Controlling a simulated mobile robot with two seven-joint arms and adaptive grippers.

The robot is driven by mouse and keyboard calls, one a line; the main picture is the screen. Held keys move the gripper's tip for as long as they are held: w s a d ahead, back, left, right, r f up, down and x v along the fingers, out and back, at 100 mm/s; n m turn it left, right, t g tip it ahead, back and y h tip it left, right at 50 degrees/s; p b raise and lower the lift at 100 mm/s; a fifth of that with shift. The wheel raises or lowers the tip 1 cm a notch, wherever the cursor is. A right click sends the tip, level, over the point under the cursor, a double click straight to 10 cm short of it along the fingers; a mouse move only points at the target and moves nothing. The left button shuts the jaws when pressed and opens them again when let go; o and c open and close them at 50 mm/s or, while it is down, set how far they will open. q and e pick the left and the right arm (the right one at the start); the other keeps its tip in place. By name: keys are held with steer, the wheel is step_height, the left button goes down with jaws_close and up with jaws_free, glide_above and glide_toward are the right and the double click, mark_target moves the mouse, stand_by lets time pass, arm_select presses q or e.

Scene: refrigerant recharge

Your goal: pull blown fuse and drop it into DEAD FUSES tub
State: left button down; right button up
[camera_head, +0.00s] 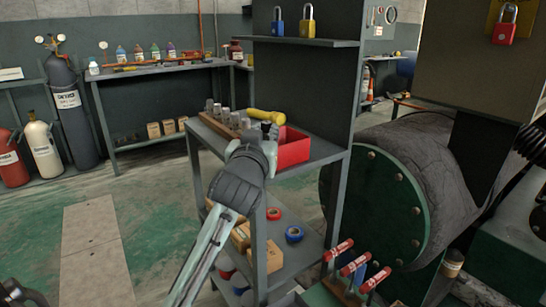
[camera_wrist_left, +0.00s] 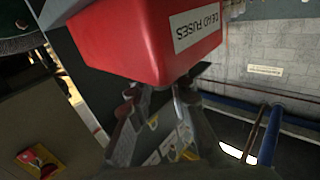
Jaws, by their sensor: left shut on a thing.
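The red DEAD FUSES tub (camera_head: 294,152) stands on the top of the grey shelf unit. It fills the upper part of the left wrist view (camera_wrist_left: 125,40), with its white label showing. My left gripper (camera_head: 268,131) is at the tub's near left side in the head view. In the left wrist view its fingers (camera_wrist_left: 158,95) overlap the tub's edge; I cannot tell whether they touch it. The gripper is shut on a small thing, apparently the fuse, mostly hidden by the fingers.
A yellow cylindrical object (camera_head: 266,115) lies behind my left gripper. Several metal cylinders (camera_head: 226,115) stand in a wooden rack left of the tub. The dark panel (camera_head: 305,85) rises right behind the shelf. A large green-ended machine (camera_head: 385,205) stands to the right. Open floor lies left.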

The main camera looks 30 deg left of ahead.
arm_select(q)
steer(key=c, duration=1.3)
jaws_free()
step_height(320, 180, up, 10)
steer(key=shift+f, duration=0.1)
